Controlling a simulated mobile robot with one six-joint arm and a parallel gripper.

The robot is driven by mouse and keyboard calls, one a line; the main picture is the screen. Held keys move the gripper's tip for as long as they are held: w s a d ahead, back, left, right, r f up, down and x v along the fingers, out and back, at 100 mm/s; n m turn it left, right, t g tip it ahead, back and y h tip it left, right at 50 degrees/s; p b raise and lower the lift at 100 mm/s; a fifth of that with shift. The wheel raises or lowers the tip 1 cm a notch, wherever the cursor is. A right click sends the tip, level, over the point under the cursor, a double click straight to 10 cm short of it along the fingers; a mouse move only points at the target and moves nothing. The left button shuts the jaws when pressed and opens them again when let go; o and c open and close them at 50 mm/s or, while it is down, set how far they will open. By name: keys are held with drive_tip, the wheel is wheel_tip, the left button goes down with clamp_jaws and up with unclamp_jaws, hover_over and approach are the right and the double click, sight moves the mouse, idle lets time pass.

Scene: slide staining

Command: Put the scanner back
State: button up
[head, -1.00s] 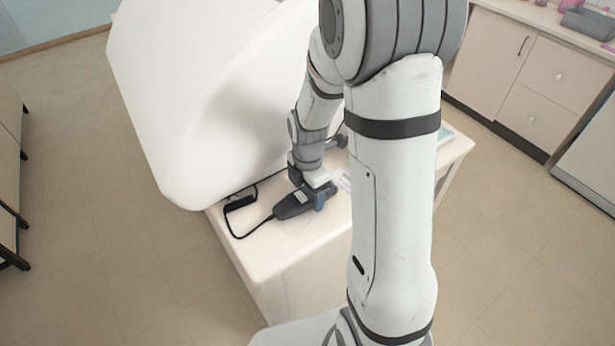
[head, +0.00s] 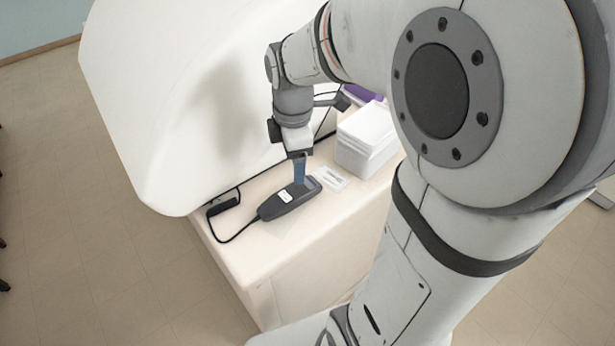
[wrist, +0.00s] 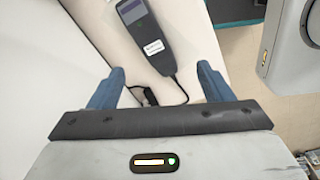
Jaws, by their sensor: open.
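The scanner (head: 287,202) is a dark grey handheld device with a white label and a black cable. It lies on the white cabinet top (head: 262,262). In the wrist view the scanner (wrist: 148,38) lies beyond the fingertips, with its small screen away from my gripper and its cable end nearer. My gripper (wrist: 158,78) is open, its two blue fingers apart and nothing between them. In the head view my gripper (head: 300,172) is just above the scanner's far part and hides some of it. A black holder-like piece (head: 222,207) lies left of the scanner, with the cable beside it.
A large white machine body (head: 165,90) rises behind the scanner on the left. A white box stack (head: 366,138) stands to the right, with a small labelled card (head: 331,178) before it. A purple item (head: 362,92) is behind the box. The cabinet front edge is clear.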

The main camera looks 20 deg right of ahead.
drive_tip(key=s+r+m+t, duration=0.2)
drive_tip(key=s+r+m, duration=0.1)
drive_tip(key=s+m, duration=0.8)
drive_tip(key=shift+s+a+m+t, duration=0.15)
drive_tip(key=shift+s+m+t, duration=0.2)
drive_tip(key=shift+m, duration=2.55)
drive_tip(key=shift+r, duration=0.1)
